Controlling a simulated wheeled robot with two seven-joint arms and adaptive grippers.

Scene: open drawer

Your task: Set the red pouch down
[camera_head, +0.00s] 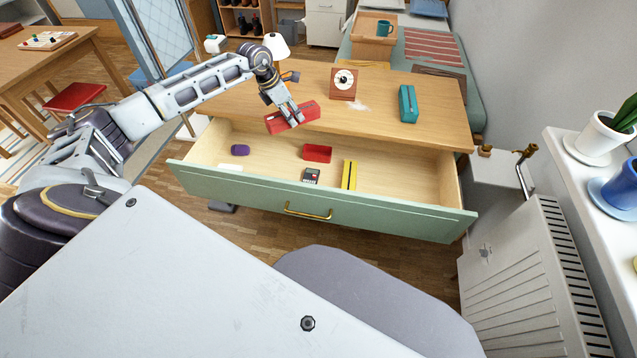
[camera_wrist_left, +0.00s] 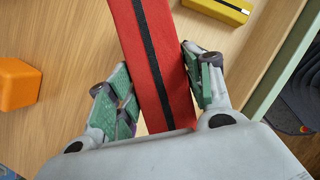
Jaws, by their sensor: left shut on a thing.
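The red pouch (camera_head: 291,118) has a black stripe along it, clear in the left wrist view (camera_wrist_left: 153,62). My left gripper (camera_head: 289,113) is shut on it, with one finger on each side of the pouch in the left wrist view (camera_wrist_left: 160,85). In the head view the pouch is held near the front edge of the dresser top, over the back of the open drawer (camera_head: 325,205). Whether it touches anything below is hard to tell. My right gripper is out of view.
The drawer holds a purple item (camera_head: 240,150), a red box (camera_head: 317,153), a small dark device (camera_head: 311,176) and a yellow case (camera_head: 349,175). A clock (camera_head: 344,84) and a teal pouch (camera_head: 408,104) stand on the dresser top (camera_head: 440,120). Bare drawer floor shows at right.

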